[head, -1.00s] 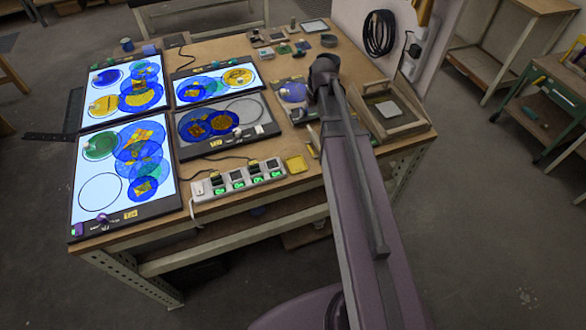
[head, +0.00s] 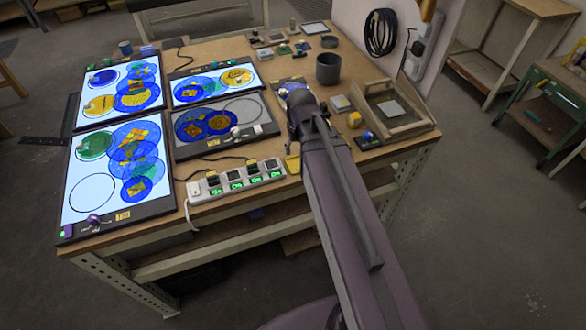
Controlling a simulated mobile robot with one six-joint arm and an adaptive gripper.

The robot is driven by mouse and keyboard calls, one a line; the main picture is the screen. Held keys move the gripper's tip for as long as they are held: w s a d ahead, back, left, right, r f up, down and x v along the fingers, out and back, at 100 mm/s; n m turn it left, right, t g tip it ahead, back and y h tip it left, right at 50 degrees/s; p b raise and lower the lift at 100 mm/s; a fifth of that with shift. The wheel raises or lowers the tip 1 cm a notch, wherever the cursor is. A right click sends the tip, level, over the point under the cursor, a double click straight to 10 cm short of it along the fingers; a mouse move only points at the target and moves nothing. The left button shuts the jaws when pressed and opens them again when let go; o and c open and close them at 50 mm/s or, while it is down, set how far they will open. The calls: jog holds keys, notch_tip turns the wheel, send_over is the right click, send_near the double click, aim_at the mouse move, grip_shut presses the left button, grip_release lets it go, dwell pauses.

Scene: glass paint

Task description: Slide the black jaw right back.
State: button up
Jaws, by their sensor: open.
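My gripper (head: 299,100) is at the far end of my arm, over the right-middle of the workbench, low above a dark panel with a blue disc (head: 293,87). It is open; its fingers are mostly hidden by my wrist. I cannot pick out the black jaw with certainty. A small black piece with a blue part (head: 368,139) sits at the bench's front right edge, right of my arm. It is too small to tell whether it has a jaw.
Lit panels with coloured discs (head: 93,213) cover the left of the bench (head: 225,57). A power strip (head: 236,183) lies at the front. A dark cup (head: 328,68), a yellow block (head: 354,119) and a wooden tray (head: 404,125) stand right of my gripper.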

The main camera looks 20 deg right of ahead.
jog(key=shift+g, duration=0.5)
jog(key=shift+s+a+f+b, duration=0.3)
jog(key=shift+s+a+f, duration=0.15)
jog(key=shift+s, duration=0.35)
jog(key=shift+s+a+f+b, duration=0.3)
jog(key=shift+s+a, duration=0.1)
jog(key=shift+s, duration=0.45)
jog(key=shift+s+a+f+b, duration=0.25)
jog(key=shift+s+a+f, duration=0.2)
jog(key=shift+s, duration=0.35)
jog(key=shift+s+r, duration=0.1)
